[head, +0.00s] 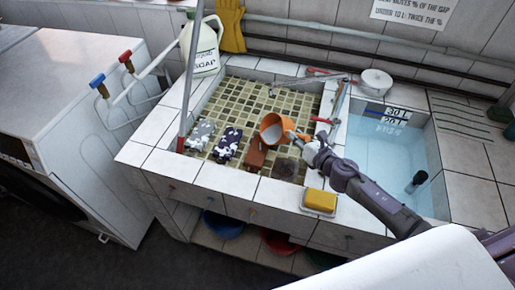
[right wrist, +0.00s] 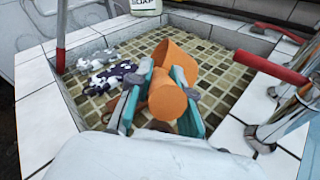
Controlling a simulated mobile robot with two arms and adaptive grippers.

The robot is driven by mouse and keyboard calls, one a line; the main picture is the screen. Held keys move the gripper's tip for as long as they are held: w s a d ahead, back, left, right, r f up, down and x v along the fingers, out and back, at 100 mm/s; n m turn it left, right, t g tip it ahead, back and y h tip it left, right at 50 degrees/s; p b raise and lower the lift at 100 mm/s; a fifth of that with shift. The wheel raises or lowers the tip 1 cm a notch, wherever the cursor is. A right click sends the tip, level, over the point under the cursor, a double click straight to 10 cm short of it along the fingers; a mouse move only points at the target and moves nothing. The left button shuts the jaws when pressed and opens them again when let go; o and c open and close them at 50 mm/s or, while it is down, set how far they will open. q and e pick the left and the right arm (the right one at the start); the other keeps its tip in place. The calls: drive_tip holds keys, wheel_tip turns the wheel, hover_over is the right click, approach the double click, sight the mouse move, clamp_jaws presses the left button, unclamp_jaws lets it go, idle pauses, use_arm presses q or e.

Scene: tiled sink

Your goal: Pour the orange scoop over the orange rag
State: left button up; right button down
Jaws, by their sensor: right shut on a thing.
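The orange scoop (head: 269,124) is held over the tiled basin, its mouth facing left and tilted; something pale shows inside it. My right gripper (head: 294,136) is shut on the scoop's handle end. In the right wrist view the scoop (right wrist: 176,58) sits between the teal fingers of the gripper (right wrist: 160,97). The orange rag (head: 256,153), brownish orange, lies on the basin floor just below and left of the scoop. In the right wrist view the scoop and gripper mostly hide the area beneath. My left gripper is not in view.
A grey-white patterned rag (head: 199,135), a dark patterned rag (head: 228,145) and a dark brown rag (head: 285,168) lie beside the orange one. A yellow sponge (head: 320,201) sits on the front rim. A water-filled basin (head: 390,160) is at right, a soap jug (head: 203,48) behind.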

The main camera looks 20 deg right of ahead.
drive_tip(key=shift+s+a+f+n, duration=0.15)
drive_tip(key=shift+a+f+n, duration=0.1)
drive_tip(key=shift+a+n, duration=0.45)
drive_tip(key=shift+a+r+h, duration=0.1)
drive_tip(key=shift+a+h, duration=0.2)
drive_tip(key=shift+s+a+r+n+p, duration=0.1)
drive_tip(key=shift+s+a+n+p, duration=0.1)
drive_tip(key=shift+a+n+p, duration=0.4)
drive_tip(key=shift+a, duration=0.15)
